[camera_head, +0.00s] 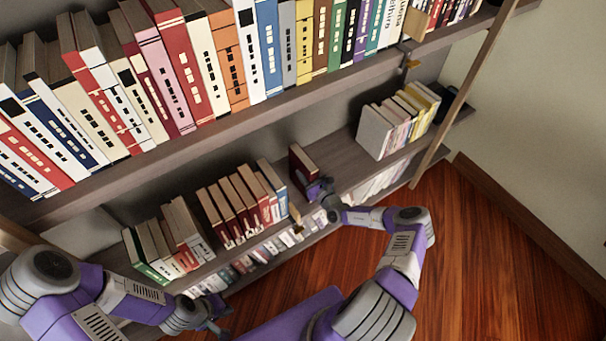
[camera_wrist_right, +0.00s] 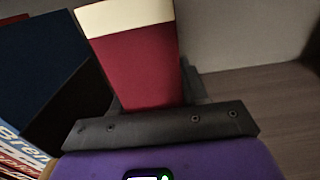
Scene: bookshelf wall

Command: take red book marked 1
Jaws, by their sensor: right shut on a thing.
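A dark red book (camera_head: 302,160) stands upright on the middle shelf, apart from the row to its left. My right gripper (camera_head: 318,187) is shut on it at its front side. In the right wrist view, the red book (camera_wrist_right: 140,65) with a cream band rises from between the dark jaws (camera_wrist_right: 160,115). I cannot read a number on it. My left gripper (camera_head: 219,318) hangs at the bottom, in front of the lower shelf and away from the books. Whether its fingers are open is unclear.
Several red books (camera_head: 232,208) and a blue book (camera_head: 272,184) stand left of the held book. In the wrist view, a dark blue book (camera_wrist_right: 45,60) is close by on the left. Bare shelf (camera_head: 338,160) lies to the right, before pale books (camera_head: 376,132). A full shelf (camera_head: 215,125) overhangs above.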

